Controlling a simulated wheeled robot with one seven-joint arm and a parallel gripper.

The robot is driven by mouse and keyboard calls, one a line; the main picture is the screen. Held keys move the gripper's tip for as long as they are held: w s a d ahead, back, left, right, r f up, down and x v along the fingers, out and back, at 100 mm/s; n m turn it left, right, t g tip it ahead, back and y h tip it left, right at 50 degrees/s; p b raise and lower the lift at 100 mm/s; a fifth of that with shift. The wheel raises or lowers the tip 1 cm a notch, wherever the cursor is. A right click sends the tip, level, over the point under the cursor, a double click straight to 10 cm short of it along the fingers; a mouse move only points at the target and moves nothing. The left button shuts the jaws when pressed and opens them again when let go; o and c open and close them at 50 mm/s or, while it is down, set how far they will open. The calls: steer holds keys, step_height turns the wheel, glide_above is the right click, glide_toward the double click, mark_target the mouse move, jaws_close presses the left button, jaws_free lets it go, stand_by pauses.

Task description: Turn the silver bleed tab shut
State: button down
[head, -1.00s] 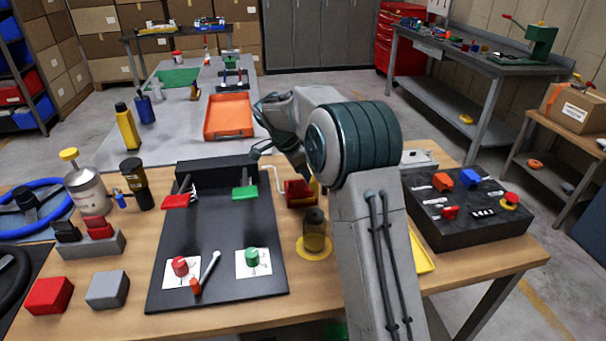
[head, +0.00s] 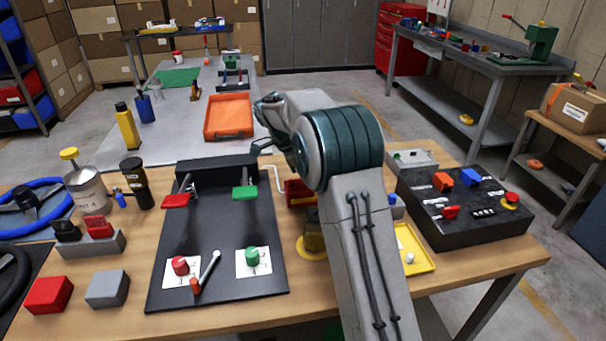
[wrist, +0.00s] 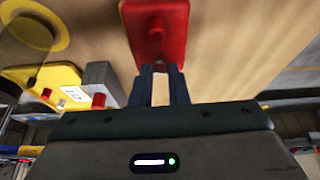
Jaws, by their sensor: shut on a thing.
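A red block (head: 298,193) stands on the bench just right of the black board, partly hidden by my arm in the head view. The wrist view shows it close up, a red body (wrist: 171,48) with a round red boss on it. My gripper (wrist: 160,72) is at the block's near edge in the wrist view, its two dark fingers close together. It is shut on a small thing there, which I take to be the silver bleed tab. The tab cannot be made out clearly between the fingers. In the head view my arm hides the fingertips.
An amber jar on a yellow disc (head: 304,249) stands close in front of the red block. A yellow tray (head: 415,247) and a black control box (head: 455,225) are to the right. The black board (head: 215,225) with red and green pieces lies left.

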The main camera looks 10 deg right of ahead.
steer(key=shift+m, duration=0.3)
steer(key=c, duration=1.4)
jaws_free()
steer(key=v, duration=1.4)
steer(key=shift+w+p, duration=0.15)
steer(key=shift+p, duration=0.3)
